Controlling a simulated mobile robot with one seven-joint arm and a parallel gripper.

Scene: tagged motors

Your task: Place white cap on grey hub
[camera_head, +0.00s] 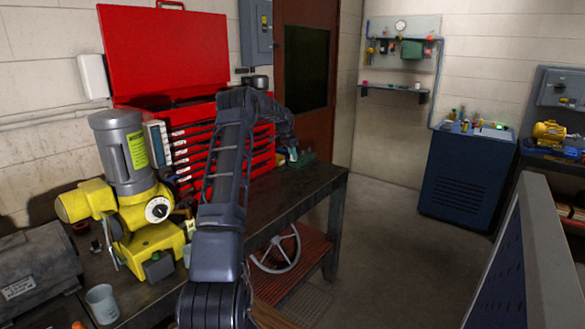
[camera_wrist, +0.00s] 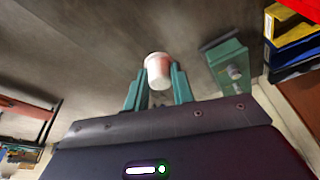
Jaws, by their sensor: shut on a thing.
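The white cap (camera_wrist: 157,66) is held between the two teal fingers of my gripper (camera_wrist: 157,86) in the wrist view. It looks like a small cup shape with a reddish tint on part of its side. My gripper is shut on it. A teal fixture (camera_wrist: 220,50) with a small grey cylindrical part (camera_wrist: 233,71) is to the right of the cap, apart from it; I cannot tell whether this part is the grey hub. In the head view my arm reaches over the bench to its far end, beside a green fixture (camera_head: 304,158). The cap is not clear there.
The dark workbench (camera_head: 285,200) holds a red tool chest (camera_head: 190,125), a yellow and grey motor (camera_head: 130,185), a grey machine (camera_head: 35,275) and a cup (camera_head: 102,303). A handwheel (camera_head: 275,250) is on the lower shelf. A blue cabinet (camera_head: 465,175) stands across open floor.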

